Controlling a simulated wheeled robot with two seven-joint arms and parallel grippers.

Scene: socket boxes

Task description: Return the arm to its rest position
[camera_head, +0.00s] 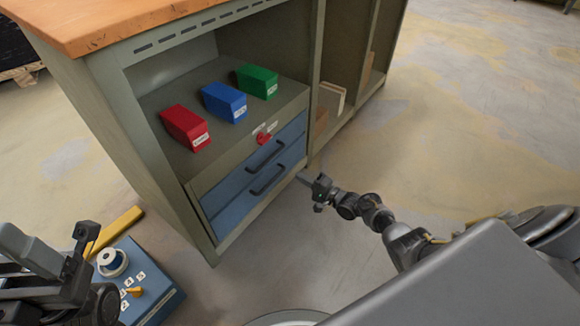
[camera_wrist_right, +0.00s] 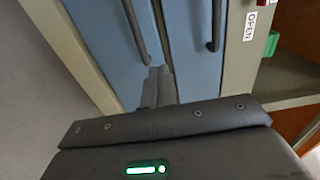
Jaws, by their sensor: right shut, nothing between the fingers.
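My right gripper (camera_head: 304,178) is in front of the blue drawers (camera_head: 228,204) of the workbench cabinet, near their right end. Its fingers are together and empty, and they also show in the right wrist view (camera_wrist_right: 158,86), pointing toward the blue drawer fronts (camera_wrist_right: 188,45). I cannot tell whether they touch the cabinet. My right arm (camera_head: 400,240) reaches in from the lower right. My left gripper (camera_head: 80,250) is at the lower left, dark and partly cut off, and its jaw state is unclear.
Red (camera_head: 184,127), blue (camera_head: 224,102) and green (camera_head: 257,81) boxes stand on the shelf. A red knob (camera_head: 263,138) sits above the drawers' black handles (camera_head: 266,155). A blue labelled box (camera_head: 160,291) is beside my left gripper. The floor right of the cabinet is clear.

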